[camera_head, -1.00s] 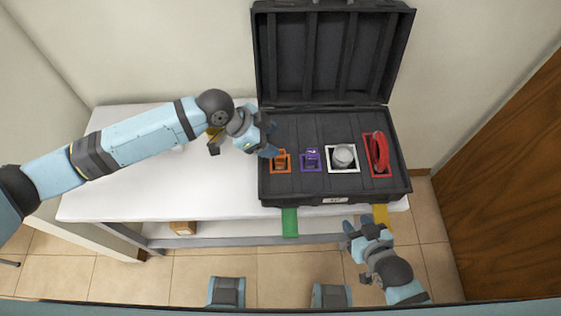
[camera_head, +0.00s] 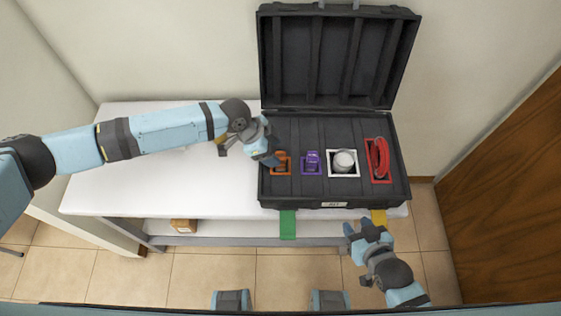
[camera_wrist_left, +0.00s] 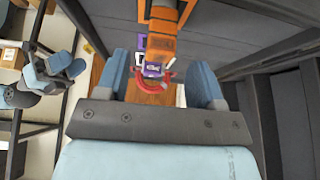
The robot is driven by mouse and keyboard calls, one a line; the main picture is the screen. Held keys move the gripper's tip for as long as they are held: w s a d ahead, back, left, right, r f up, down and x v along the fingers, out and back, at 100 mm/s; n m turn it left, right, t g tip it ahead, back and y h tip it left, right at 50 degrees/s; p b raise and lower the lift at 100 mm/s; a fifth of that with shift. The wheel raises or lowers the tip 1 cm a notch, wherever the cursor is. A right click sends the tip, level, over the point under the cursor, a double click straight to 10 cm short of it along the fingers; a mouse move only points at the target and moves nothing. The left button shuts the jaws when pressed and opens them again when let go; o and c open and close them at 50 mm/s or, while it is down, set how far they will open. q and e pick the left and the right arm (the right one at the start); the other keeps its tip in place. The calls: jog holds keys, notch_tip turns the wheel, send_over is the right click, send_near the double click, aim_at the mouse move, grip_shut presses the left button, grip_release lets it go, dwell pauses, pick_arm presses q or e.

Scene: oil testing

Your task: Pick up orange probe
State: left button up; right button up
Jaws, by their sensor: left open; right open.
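The orange probe (camera_head: 282,158) stands in an orange-framed slot at the left end of the open black case (camera_head: 320,189). My left gripper (camera_head: 273,158) is open right at the probe, partly covering it from the left. In the left wrist view the orange probe (camera_wrist_left: 162,40) lies ahead of the two blue fingers (camera_wrist_left: 162,90), in line with the gap between them. I cannot tell whether a finger touches it. My right gripper (camera_head: 362,236) is open and empty, in front of the case near the table's front edge.
A purple item (camera_head: 312,160), a white round item (camera_head: 344,160) and a red ring-shaped item (camera_head: 379,157) sit in slots to the right. The case lid (camera_head: 337,60) stands open behind. The white table (camera_head: 110,180) is clear on the left.

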aim_at(278, 155)
pick_arm(q)
jog(key=p+x, duration=0.1)
jog(key=x, duration=0.3)
jog(key=shift+d+f, duration=0.15)
jog(key=shift+f, duration=0.15)
jog(key=c, duration=1)
jog(key=shift+c, duration=0.2)
jog(key=shift+r, duration=0.15)
